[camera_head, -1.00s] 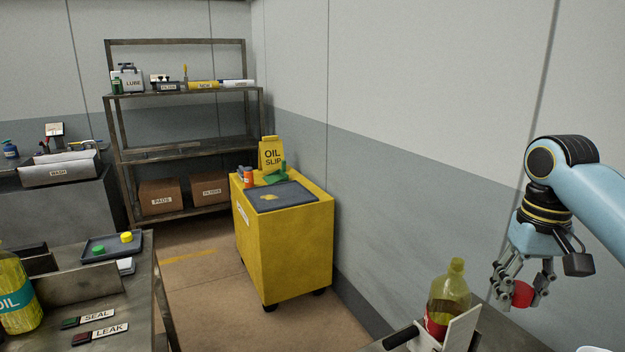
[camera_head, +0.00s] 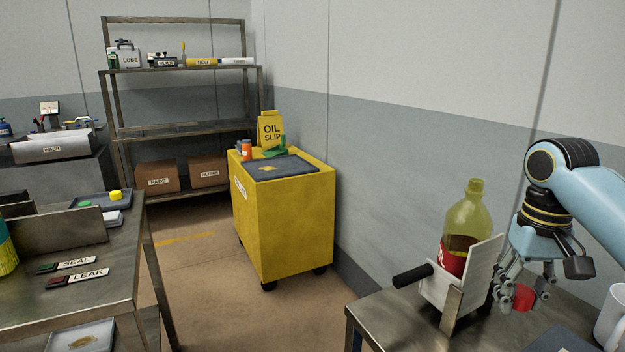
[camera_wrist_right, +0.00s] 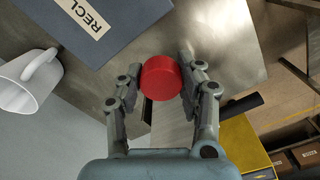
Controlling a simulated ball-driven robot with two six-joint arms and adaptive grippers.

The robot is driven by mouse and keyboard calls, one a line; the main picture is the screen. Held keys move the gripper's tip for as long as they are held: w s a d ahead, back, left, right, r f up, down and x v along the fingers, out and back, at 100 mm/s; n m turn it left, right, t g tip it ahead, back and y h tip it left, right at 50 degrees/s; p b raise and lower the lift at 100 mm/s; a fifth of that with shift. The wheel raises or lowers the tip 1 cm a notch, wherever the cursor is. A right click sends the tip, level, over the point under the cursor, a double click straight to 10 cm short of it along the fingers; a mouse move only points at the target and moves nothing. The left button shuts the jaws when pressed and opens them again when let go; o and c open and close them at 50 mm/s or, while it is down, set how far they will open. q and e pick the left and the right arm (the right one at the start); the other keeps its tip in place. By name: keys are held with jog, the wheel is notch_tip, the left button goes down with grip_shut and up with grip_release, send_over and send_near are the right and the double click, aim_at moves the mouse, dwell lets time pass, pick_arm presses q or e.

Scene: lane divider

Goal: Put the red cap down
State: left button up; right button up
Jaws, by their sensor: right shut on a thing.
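The red cap (camera_wrist_right: 161,77) is between the fingers of my right gripper (camera_wrist_right: 158,85), which is shut on it. In the head view the cap (camera_head: 523,297) hangs below my right gripper (camera_head: 518,290), to the right of the white bottle holder (camera_head: 470,280). The wrist view shows the metal table top (camera_wrist_right: 225,35) beneath it. I cannot tell the exact gap between cap and table. My left gripper is not in view.
A yellow-green bottle with a red label (camera_head: 462,225) stands in the holder. A white mug (camera_head: 612,318) is at the right edge; a dark bin or mat with a label (camera_wrist_right: 95,25) lies beside it. A yellow cart (camera_head: 285,220) stands beyond the table.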

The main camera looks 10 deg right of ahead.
notch_tip(320, 180, down, 7)
jog(key=b, duration=0.4)
notch_tip(320, 180, up, 7)
jog(key=p, duration=0.6)
jog(key=shift+s+p, duration=0.1)
jog(key=shift+p, duration=0.2)
jog(key=shift+f+b, duration=3.55)
jog(key=shift+f, duration=0.05)
jog(key=shift+r+p, duration=3.65)
jog(key=shift+r, duration=0.05)
notch_tip(320, 180, down, 8)
jog(key=b, duration=0.7)
jog(key=shift+r, duration=0.25)
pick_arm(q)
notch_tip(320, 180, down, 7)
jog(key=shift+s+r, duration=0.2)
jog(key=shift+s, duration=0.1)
pick_arm(e)
jog(key=shift+r, duration=0.1)
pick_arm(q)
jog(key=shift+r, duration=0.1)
